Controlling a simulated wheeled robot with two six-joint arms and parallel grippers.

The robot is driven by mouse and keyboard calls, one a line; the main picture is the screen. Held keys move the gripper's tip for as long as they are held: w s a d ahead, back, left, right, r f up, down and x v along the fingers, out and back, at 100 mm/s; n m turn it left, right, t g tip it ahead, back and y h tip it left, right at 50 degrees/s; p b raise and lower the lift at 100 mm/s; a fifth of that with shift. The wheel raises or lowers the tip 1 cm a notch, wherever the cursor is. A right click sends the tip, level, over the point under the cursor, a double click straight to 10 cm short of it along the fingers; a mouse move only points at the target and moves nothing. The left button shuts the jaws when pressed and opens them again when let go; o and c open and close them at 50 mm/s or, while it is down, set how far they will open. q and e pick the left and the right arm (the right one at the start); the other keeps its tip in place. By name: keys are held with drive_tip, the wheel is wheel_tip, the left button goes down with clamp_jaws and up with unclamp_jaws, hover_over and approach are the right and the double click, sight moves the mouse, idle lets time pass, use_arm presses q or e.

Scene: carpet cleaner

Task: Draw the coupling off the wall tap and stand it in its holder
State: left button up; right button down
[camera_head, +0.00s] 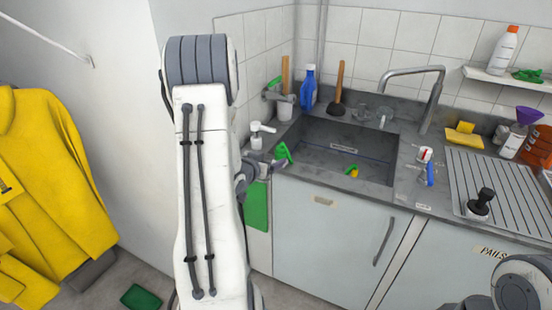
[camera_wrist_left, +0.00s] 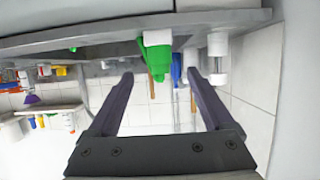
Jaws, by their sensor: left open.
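The grey wall tap (camera_head: 275,96) with a green lever is on the tiled wall left of the sink in the head view. A pale cylinder (camera_head: 285,109) shows just below it; I cannot tell whether this is the coupling. My left gripper (camera_head: 262,168) is at the counter's front left corner, partly hidden by my arm. In the left wrist view my left gripper (camera_wrist_left: 160,76) is open and empty. A green piece with a white end (camera_wrist_left: 157,60) shows between the fingers, beyond them. I cannot make out the holder. My right gripper is out of view.
A white pump bottle (camera_head: 257,137), a blue bottle (camera_head: 308,90) and a plunger (camera_head: 337,100) stand around the sink (camera_head: 345,150). A green piece (camera_head: 283,153) is at the counter's front edge. A yellow coat (camera_head: 50,170) hangs at left.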

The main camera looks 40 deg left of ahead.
use_arm(q)
drive_tip(key=shift+v, duration=1.65)
drive_tip(key=d+r+m+g+h+p, duration=0.25)
drive_tip(key=d+m+g, duration=0.3)
drive_tip(key=d, duration=1.95)
drive_tip(key=s+d+r+m+g, duration=0.1)
drive_tip(key=s+d+g, duration=0.1)
drive_tip(key=s+d, duration=0.3)
drive_tip(key=s+d+r+m+g+h, duration=0.1)
drive_tip(key=s+d, duration=0.4)
drive_tip(key=s, duration=0.6)
drive_tip(key=s+d+r+m+g+h, duration=0.1)
drive_tip(key=s+d+m+g, duration=0.1)
drive_tip(key=s+d+g, duration=0.3)
drive_tip(key=s, duration=0.3)
drive_tip(key=shift+s+d+m, duration=0.25)
drive_tip(key=shift+s+m, duration=0.1)
drive_tip(key=shift+r, duration=0.1)
